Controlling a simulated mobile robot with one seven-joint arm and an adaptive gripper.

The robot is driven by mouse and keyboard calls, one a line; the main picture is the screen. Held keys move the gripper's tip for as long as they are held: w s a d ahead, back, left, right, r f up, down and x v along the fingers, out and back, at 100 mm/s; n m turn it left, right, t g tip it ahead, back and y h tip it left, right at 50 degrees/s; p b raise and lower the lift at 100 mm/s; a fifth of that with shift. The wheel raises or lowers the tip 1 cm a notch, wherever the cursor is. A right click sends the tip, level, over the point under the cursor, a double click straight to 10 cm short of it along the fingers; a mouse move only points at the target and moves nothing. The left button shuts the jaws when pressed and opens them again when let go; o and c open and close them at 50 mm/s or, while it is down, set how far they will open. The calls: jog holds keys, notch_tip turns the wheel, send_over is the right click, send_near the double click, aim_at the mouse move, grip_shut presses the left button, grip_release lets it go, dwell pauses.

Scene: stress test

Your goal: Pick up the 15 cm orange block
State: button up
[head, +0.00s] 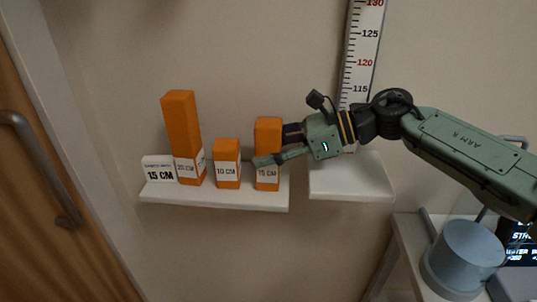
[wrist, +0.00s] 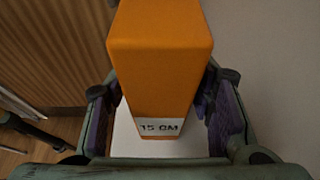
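The 15 cm orange block (head: 268,135) stands upright at the right end of a white shelf, with a white "15 CM" label low on its front. In the wrist view the block (wrist: 160,50) fills the upper middle, its label near the bottom. My gripper (head: 272,147) reaches in from the right, one finger across the block's front and the other going behind it. In the wrist view my gripper (wrist: 163,115) is open, with a purple-padded finger on each side of the block. A strip of white shows between each finger and the block, so they look apart.
The shelf (head: 215,200) ends beside a second, bare shelf (head: 350,185) under a wall ruler (head: 361,60). A blue-grey container (head: 468,250) is lower right.

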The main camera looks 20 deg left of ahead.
jog(key=c, duration=1.1)
jog(key=shift+o, duration=0.2)
jog(key=shift+s+r+b, duration=0.1)
jog(key=shift+r+b, duration=0.05)
jog(key=shift+b, duration=0.25)
